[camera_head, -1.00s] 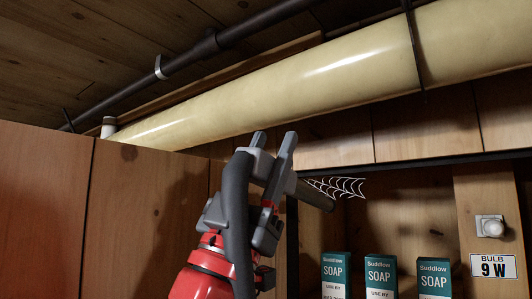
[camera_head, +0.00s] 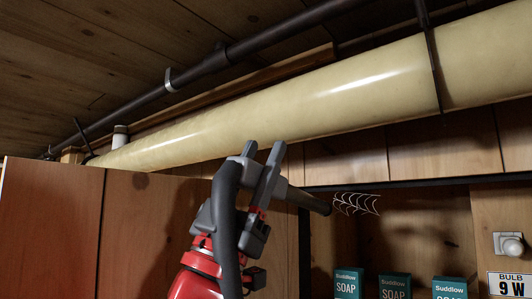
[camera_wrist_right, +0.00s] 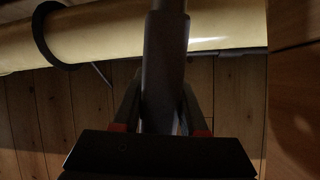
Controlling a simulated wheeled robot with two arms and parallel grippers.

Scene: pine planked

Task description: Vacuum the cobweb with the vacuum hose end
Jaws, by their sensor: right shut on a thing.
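The white cobweb (camera_head: 356,203) hangs in the upper left corner of the shelf opening, under its dark top edge. My right gripper (camera_head: 268,165) is shut on the dark grey vacuum hose end (camera_head: 310,201). The hose end's tube points right, and in the head view its tip is at the cobweb's left edge; whether they touch I cannot tell. The hose (camera_head: 226,200) bends down along my red right arm. In the right wrist view the hose end (camera_wrist_right: 165,75) sits between the fingers (camera_wrist_right: 160,115). My left gripper is not in view.
A thick cream pipe (camera_head: 290,108) and a thinner dark pipe (camera_head: 250,45) run overhead. Wooden cabinet panels (camera_head: 60,225) stand left. Several soap boxes (camera_head: 394,286) stand below the cobweb. A bulb switch (camera_head: 509,243) and a "BULB 9 W" sign (camera_head: 508,285) are at right.

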